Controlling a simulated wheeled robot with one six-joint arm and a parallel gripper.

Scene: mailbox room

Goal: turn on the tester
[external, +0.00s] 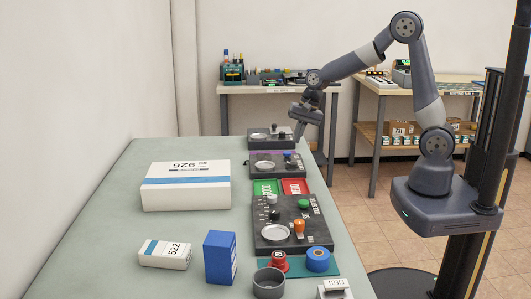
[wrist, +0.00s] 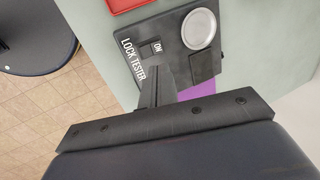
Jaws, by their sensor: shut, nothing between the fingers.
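The lock tester (wrist: 205,66) is a dark, flat box labelled "LOCK TESTER", with a round silver dish (wrist: 200,28) and an "ON" mark (wrist: 156,47) on its top. In the external view it appears to be the dark box (external: 293,169) just behind the red tray. My gripper (wrist: 166,66) is shut and empty, with its fingers over the tester beside the "ON" mark. The fingers hide part of the tester's top, so the switch's state cannot be told. In the external view my gripper (external: 298,138) points down at the bench's far right side.
A red tray (external: 296,187) and a green tray (external: 265,187) lie in front of the tester. Another dark box (external: 257,144) stands behind it. A larger control panel (external: 290,243), a white parcel (external: 186,190) and a blue box (external: 220,257) are nearer. The bench's left side is mostly clear.

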